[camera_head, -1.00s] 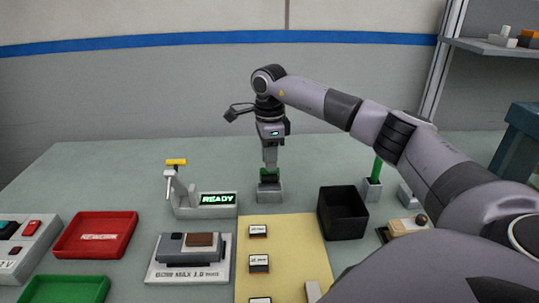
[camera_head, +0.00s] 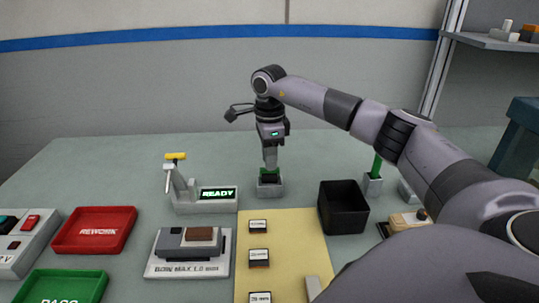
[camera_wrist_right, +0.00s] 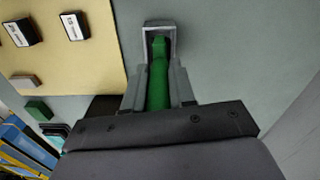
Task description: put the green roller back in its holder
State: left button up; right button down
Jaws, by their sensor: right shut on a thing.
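My right gripper (camera_head: 270,168) points straight down over a small grey holder (camera_head: 270,188) at the back middle of the bench. It is shut on the green roller (camera_head: 270,175), whose green part shows between the fingers and the holder. In the right wrist view, the roller (camera_wrist_right: 159,80) lies between both fingers, and its far end is within the U-shaped opening of the holder (camera_wrist_right: 160,27). How deep it sits, and whether it touches the bottom, is hidden. My left gripper is not in view.
A black open bin (camera_head: 343,210) stands right of the holder. Behind it, a green stick (camera_head: 377,165) stands in another grey holder (camera_head: 373,187). The READY device (camera_head: 205,205) is to the left. A yellow mat (camera_head: 290,240) with small labelled blocks lies in front.

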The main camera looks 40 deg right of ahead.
jog(key=shift+f+b, duration=0.8)
jog(key=shift+f, duration=0.95)
jog(key=c, duration=0.8)
grip_release()
jog(key=shift+c, duration=0.2)
jog(key=shift+r+b, duration=0.3)
jog(key=shift+r, duration=3.3)
jog(key=shift+a, duration=0.1)
